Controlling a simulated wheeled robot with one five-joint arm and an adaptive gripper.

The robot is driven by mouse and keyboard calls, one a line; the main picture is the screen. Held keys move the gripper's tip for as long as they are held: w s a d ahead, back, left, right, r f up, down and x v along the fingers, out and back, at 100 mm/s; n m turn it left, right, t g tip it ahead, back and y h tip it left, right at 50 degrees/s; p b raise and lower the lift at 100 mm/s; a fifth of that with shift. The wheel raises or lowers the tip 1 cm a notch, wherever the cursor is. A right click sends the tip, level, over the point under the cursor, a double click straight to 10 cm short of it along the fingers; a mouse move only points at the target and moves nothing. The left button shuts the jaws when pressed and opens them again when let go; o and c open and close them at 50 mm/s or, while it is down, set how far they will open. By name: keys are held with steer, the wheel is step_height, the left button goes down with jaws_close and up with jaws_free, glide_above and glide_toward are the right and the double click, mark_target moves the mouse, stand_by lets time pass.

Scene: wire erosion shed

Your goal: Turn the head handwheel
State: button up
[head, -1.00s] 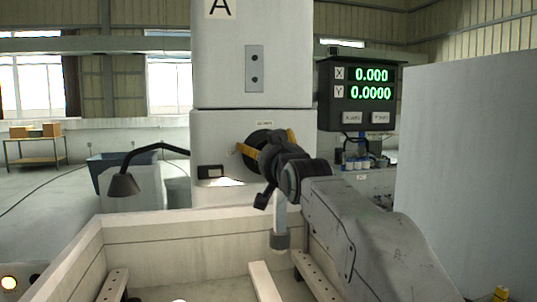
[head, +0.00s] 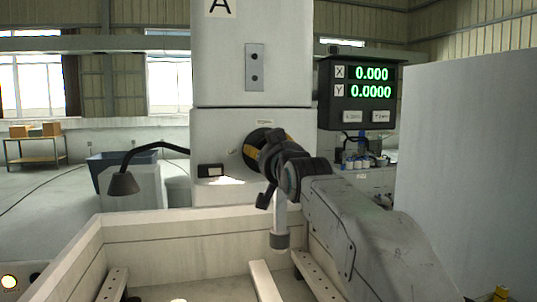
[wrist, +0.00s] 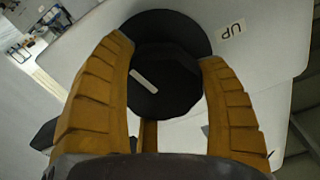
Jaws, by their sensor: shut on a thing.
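The head handwheel (head: 257,136) is a black round wheel on the white front of the machine head, partly hidden behind my gripper (head: 256,150). In the wrist view the handwheel (wrist: 172,85) shows as a black knob before a wider black disc, with a white mark left of its middle. In the head view one orange finger shows against the wheel; the other is hidden by my wrist.
A black-shaded lamp (head: 123,184) stands to the left. A readout (head: 361,90) shows X 0.000 and Y 0.0000. A pale open tank (head: 165,226) lies below, and a grey panel (head: 466,170) stands at right.

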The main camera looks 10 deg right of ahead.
steer(key=n+b, duration=0.1)
steer(key=n, duration=0.3)
steer(key=shift+r+n, duration=0.1)
steer(key=shift+n, duration=0.3)
steer(key=n, duration=0.4)
steer(key=shift+n+b, duration=0.3)
steer(key=shift+b, duration=0.05)
steer(key=n, duration=0.5)
steer(key=shift+n+b, duration=0.4)
steer(key=shift+n, duration=2)
steer(key=o, duration=1.2)
steer(key=shift+a, duration=0.1)
steer(key=shift+s, duration=0.1)
steer(key=shift+s, duration=5.95)
